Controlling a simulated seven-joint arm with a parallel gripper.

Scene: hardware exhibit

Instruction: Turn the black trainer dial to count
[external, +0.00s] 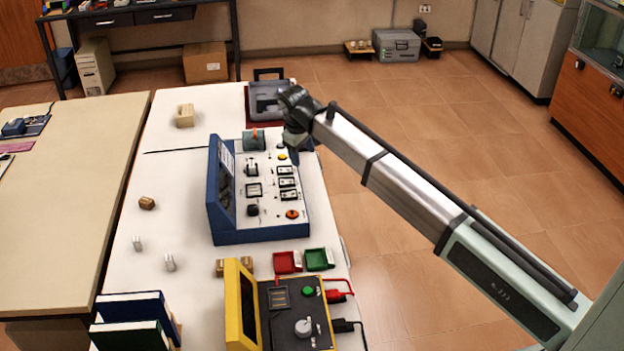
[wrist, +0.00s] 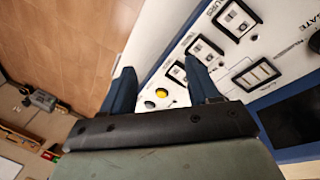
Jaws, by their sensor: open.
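The blue trainer (external: 262,236) stands on the white table with a sloped white panel and an upright screen at its left. A black dial (external: 252,210) sits low on the panel in the external view; its setting is too small to read. In the wrist view, part of a black knob (wrist: 315,41) shows at the right edge, near lettering ending "GATE"; no "count" mark is legible. My gripper (external: 293,150) is over the panel's far right end. In the wrist view its blue fingers (wrist: 163,84) are apart and empty, near a yellow button (wrist: 162,92).
The panel also holds several white switches and an orange knob (external: 292,214). A yellow-framed device (external: 297,318) with cables stands in front, past red (external: 287,262) and green (external: 319,259) trays. A grey case (external: 268,100) is behind. Floor is clear right of the table.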

